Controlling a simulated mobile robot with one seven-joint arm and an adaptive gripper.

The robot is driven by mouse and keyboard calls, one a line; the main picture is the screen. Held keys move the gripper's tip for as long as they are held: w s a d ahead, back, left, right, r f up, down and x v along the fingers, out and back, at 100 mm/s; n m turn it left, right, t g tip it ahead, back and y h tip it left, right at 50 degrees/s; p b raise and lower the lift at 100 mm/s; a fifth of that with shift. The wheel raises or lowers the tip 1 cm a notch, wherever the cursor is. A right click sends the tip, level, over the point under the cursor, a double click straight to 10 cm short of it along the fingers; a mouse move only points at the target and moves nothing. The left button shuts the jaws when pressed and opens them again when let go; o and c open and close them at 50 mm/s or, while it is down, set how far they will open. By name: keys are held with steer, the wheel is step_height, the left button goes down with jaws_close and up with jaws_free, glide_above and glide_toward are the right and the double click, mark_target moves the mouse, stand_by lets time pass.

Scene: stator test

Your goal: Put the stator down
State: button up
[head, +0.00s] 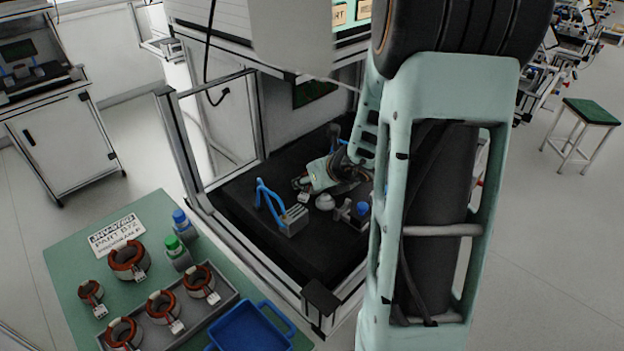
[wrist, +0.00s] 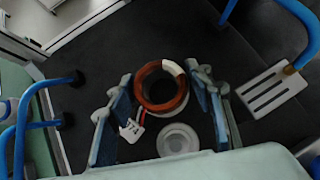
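The stator (wrist: 147,103), a copper-red ring with a white connector tag on red leads, is between the two fingers of my gripper (wrist: 162,85) in the wrist view. In the head view my gripper (head: 320,175) is low inside the test cabinet, beside the pale domed fixture (head: 325,202). The stator's ring is mostly hidden there. I cannot tell how high it is above the black floor.
The cabinet's black floor (head: 286,238) has free room in front. Metal cabinet posts stand near. A green table (head: 72,258) holds several stators, a grey tray and blue bin (head: 250,330).

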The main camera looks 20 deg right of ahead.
steer(key=shift+o, duration=1.2)
steer(key=shift+r, duration=0.1)
